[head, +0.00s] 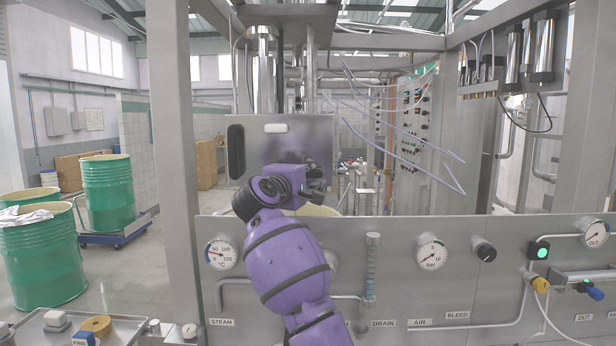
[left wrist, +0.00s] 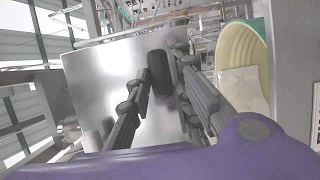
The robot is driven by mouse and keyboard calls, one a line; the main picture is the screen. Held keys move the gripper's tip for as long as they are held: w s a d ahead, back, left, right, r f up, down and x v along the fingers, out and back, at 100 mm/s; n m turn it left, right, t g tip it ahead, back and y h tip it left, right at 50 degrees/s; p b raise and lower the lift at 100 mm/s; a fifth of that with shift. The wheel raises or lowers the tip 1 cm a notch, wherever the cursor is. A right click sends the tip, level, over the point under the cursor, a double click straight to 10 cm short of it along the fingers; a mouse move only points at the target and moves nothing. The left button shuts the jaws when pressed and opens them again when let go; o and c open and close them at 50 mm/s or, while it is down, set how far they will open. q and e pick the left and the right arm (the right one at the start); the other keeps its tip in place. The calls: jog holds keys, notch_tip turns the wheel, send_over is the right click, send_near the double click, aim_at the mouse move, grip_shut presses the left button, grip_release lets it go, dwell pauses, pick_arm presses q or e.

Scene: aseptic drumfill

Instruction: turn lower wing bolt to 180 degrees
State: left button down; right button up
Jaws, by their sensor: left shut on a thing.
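My left gripper (head: 316,182) reaches in front of the lower right part of a steel panel (head: 290,150) in the head view. In the left wrist view its dark fingers (left wrist: 162,88) are on either side of a dark rounded piece (left wrist: 160,70), which I take to be the lower wing bolt. The gripper is shut on it. The bolt's turn angle cannot be read, and in the head view my gripper hides it. My right gripper is not in view.
A front panel with gauges (head: 432,254), pipes and a black knob (head: 484,251) stands below my left arm. A steel post (head: 172,150) rises at left. A cream-rimmed green drum (left wrist: 240,40) is close by in the left wrist view.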

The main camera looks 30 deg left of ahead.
pick_arm(q)
jog(key=c, duration=1.6)
grip_release()
jog(key=s, duration=0.4)
jog(key=s+d, duration=0.1)
jog(key=s, duration=0.3)
jog(key=s+d, duration=0.1)
jog(key=s, duration=0.3)
jog(key=shift+f, duration=0.15)
